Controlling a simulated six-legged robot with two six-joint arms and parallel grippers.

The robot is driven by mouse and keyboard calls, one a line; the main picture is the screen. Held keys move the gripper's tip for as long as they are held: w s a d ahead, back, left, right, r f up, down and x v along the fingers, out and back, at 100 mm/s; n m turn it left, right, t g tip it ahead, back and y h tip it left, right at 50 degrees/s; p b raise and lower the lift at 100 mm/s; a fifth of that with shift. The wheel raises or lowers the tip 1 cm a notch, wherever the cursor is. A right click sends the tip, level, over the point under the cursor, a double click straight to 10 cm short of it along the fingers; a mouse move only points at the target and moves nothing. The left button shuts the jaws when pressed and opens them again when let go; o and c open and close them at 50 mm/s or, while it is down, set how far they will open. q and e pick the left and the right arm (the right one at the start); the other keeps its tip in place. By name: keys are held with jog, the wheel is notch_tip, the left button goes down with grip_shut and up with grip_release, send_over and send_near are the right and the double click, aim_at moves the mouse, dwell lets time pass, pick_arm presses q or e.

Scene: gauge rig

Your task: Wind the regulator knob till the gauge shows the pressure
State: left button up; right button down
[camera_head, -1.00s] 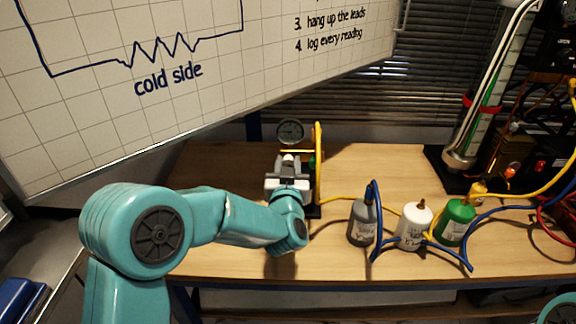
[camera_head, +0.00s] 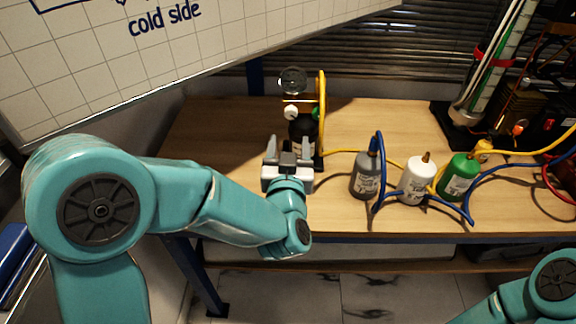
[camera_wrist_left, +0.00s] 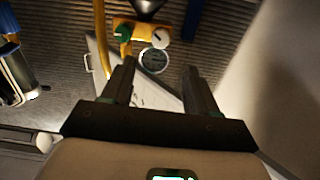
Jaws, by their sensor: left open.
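The round gauge (camera_head: 292,80) stands at the back of the bench on a small rig; its reading is too small to make out. A white knob (camera_head: 291,112) sits below it on the yellow manifold, with a green knob (camera_head: 316,113) to its right. My left gripper (camera_head: 288,146) is open and empty, in front of the rig and apart from the white knob. In the left wrist view, the gauge (camera_wrist_left: 154,61) shows between the spread fingers (camera_wrist_left: 160,68). The white knob (camera_wrist_left: 161,38) and green knob (camera_wrist_left: 122,33) appear beyond the fingertips. My right gripper is out of view.
A yellow pipe (camera_head: 322,110) rises beside the rig. Grey (camera_head: 365,172), white (camera_head: 416,180) and green (camera_head: 459,177) bottles with hoses stand to the right. A whiteboard (camera_head: 110,75) hangs over the left. The bench left of the rig is clear.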

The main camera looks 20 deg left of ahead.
pick_arm(q)
jog(key=v, duration=0.5)
jog(key=shift+s, duration=0.25)
